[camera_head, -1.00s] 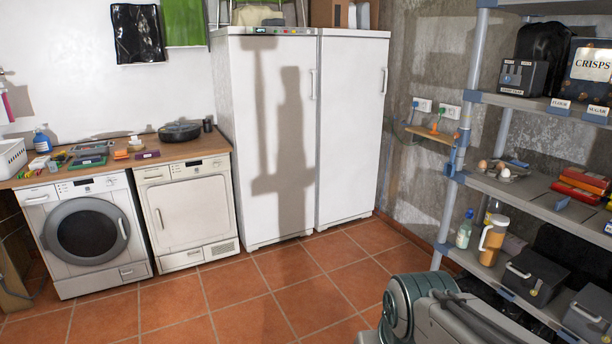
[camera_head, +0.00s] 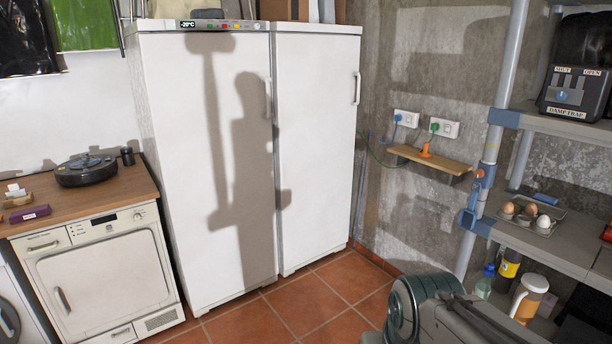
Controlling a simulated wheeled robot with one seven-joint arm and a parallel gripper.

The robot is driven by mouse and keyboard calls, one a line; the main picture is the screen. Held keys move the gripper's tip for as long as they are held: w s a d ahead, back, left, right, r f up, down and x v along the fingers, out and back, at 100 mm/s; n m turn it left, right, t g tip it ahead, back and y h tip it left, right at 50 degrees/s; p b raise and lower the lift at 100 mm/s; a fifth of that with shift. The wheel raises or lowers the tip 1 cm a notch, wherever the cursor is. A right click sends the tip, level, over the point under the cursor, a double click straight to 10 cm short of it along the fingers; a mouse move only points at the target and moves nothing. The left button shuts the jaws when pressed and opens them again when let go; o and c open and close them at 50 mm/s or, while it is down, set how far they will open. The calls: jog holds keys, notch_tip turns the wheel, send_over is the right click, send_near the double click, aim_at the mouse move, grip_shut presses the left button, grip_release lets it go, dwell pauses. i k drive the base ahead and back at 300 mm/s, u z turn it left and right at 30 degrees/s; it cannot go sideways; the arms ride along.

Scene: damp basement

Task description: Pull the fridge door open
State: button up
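Two tall white units stand side by side against the back wall, both with their doors shut. The left one (camera_head: 180,150) has a control strip on top with a -20°C display (camera_head: 201,24) and a handle (camera_head: 268,97) at its door's right edge. The right one (camera_head: 315,150) has a plain top and a vertical handle (camera_head: 356,88) at its door's upper right edge. I take the right one as the fridge. Part of my arm shows at the bottom right; my gripper is out of view. A shadow falls across both doors.
A dryer (camera_head: 105,275) under a wooden worktop (camera_head: 95,195) stands left of the units. A small wall shelf (camera_head: 432,159) sits below sockets on the right. Metal shelving (camera_head: 560,235) fills the right side. Tiled floor (camera_head: 325,305) in front of the units is clear.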

aim_at(316, 82)
jog(key=z, duration=0.2)
jog(key=i, duration=2)
jog(key=z, duration=0.3)
jog(key=i, duration=2.15)
jog(key=z, duration=0.15)
